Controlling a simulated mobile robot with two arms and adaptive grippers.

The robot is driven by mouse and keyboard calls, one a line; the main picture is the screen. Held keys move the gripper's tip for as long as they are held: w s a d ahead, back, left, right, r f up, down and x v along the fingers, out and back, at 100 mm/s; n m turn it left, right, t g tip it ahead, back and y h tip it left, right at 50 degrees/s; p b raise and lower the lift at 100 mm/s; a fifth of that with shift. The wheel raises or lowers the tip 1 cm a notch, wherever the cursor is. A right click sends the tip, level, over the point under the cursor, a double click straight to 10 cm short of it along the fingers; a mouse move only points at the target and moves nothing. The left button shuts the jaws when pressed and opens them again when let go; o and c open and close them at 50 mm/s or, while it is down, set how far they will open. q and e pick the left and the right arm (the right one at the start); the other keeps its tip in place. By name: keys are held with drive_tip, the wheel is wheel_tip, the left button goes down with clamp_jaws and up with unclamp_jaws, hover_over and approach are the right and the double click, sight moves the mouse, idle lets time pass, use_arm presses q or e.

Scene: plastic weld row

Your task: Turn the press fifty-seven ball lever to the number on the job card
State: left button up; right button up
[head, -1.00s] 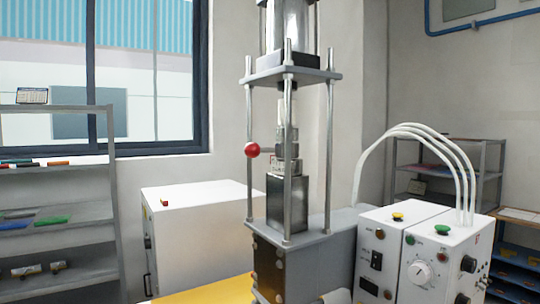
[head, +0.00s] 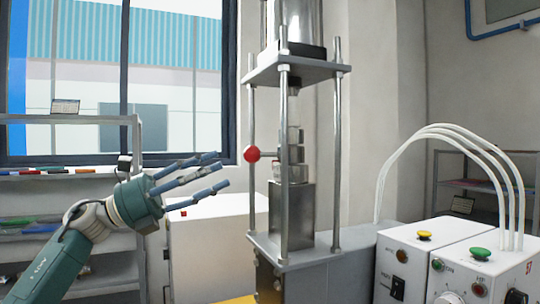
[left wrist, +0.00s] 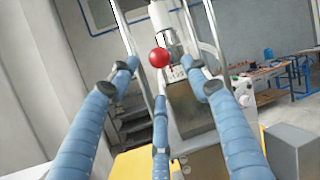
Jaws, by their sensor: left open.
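The press (head: 293,205) stands in the middle of the head view, a metal frame with upright rods. Its red ball lever (head: 252,153) sticks out to the left between the rods. My left gripper (head: 222,172) is open and empty, its blue fingers pointing right toward the ball, with a gap between. In the left wrist view the red ball (left wrist: 159,57) lies ahead, between the spread fingers of my left gripper (left wrist: 160,90). The lever's number marks are too small to read. I cannot make out a job card for certain. My right gripper is not in view.
A white control box (head: 440,262) with buttons and a dial stands right of the press, with white hoses (head: 455,150) arching above it. A white cabinet (head: 215,240) stands behind my left arm. A shelf with small parts (head: 60,172) is at the far left.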

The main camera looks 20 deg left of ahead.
sight(253, 153)
use_arm(q)
drive_tip(key=p+x, duration=0.4)
drive_tip(key=x, duration=0.4)
drive_tip(key=shift+w+d+r, duration=0.2)
drive_tip(key=shift+r, duration=0.05)
drive_tip(key=shift+w+d+r, duration=0.1)
drive_tip(key=shift+w+d, duration=0.2)
drive_tip(key=shift+d, duration=0.1)
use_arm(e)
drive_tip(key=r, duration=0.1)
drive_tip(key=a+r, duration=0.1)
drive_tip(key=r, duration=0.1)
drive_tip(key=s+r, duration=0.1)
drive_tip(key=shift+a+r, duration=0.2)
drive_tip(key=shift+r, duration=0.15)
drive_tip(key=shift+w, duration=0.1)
use_arm(q)
drive_tip(key=shift+w, duration=0.1)
clamp_jaws()
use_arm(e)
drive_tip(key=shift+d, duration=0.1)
